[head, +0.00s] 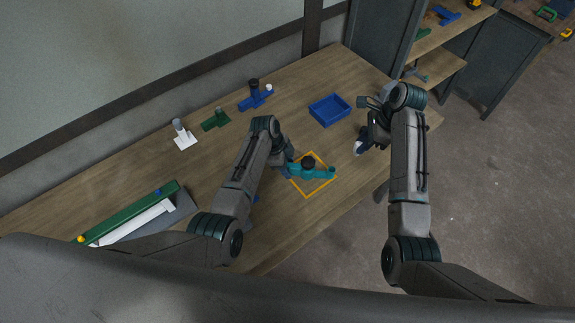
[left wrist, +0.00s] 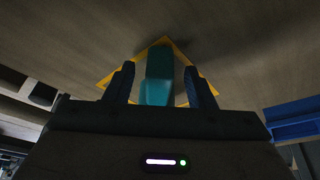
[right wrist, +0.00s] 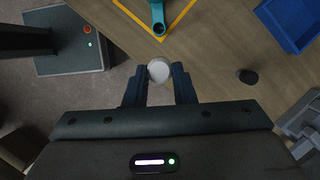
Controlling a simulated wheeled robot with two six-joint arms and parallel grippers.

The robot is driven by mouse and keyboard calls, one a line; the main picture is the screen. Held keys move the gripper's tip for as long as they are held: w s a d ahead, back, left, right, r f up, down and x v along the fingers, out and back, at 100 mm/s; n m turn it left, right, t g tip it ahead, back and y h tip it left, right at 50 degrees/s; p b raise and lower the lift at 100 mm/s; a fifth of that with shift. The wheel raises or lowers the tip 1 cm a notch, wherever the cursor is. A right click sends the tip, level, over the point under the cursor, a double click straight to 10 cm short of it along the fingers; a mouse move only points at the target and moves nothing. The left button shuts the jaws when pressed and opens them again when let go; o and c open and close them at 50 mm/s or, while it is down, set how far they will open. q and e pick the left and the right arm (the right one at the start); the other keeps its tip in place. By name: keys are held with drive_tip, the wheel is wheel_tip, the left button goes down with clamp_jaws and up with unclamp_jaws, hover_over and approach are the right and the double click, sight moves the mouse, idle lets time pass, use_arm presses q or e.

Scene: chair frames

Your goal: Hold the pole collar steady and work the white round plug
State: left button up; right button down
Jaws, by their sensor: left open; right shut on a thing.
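The teal pole collar (head: 320,173) sits inside the orange square outline (head: 307,195) on the bench, with a black round top. Its arm end, with a round opening, shows in the right wrist view (right wrist: 158,14). My left gripper (head: 290,167) is open at the collar's left end. In the left wrist view the teal body (left wrist: 160,72) stands between its spread fingers (left wrist: 161,85). My right gripper (right wrist: 159,80) is shut on the white round plug (right wrist: 159,70), held at the fingertips and apart from the collar. The plug also shows in the head view (head: 358,147).
A blue tray (head: 330,123) lies behind the collar. White (head: 185,140), green (head: 214,122) and blue (head: 252,101) fittings stand along the back. A green rail (head: 130,212) lies at left. A dark round spot (right wrist: 247,77) shows on the bench near the right gripper.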

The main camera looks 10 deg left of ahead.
use_arm(q)
drive_tip(key=v, duration=1.2)
drive_tip(key=shift+f, duration=0.15)
